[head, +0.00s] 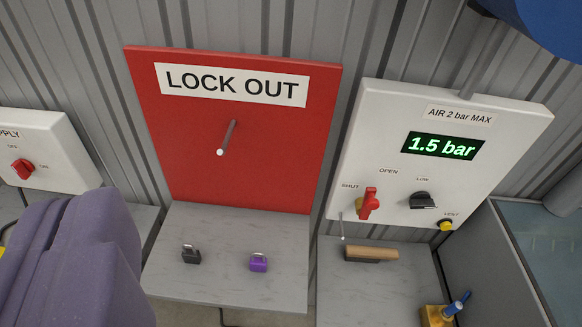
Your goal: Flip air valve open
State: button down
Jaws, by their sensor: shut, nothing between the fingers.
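The air panel (480,180) is a white board at the right, marked "AIR 2 bar MAX". Its green display (443,146) reads 1.5 bar. The air valve's red handle (369,203) is at the panel's lower left, with a bit of yellow beside it. The handle stands nearly upright in the picture. The word SHUT is to its upper left and OPEN is above and slightly right. I cannot tell for certain which mark it is set to. My gripper's fingers do not show in this view, and nothing is seen touching the handle.
A black knob (422,201) and yellow-based vent button (446,225) sit right of the valve. A wooden-backed tool (371,253) lies on the shelf below. The red LOCK OUT board (270,150) is left, above a grey shelf (215,285) with black (191,255) and purple (258,263) padlocks.

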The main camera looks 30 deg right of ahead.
jog(key=w+d+f+n+g+h, duration=0.25)
jog(key=w+d+f+h, duration=0.4)
jog(key=f, duration=0.75)
jog(key=w+d+f+n+g+h, duration=0.1)
jog(key=w+d+f+g+h, duration=0.45)
jog(key=f, duration=0.85)
jog(key=w+d+f+n+g+h, duration=0.1)
jog(key=w+d+f+h, duration=0.6)
jog(key=f, duration=0.7)
jog(key=w+d+r+y+b, duration=0.1)
jog(key=w+d+b, duration=0.2)
jog(key=d, duration=1)
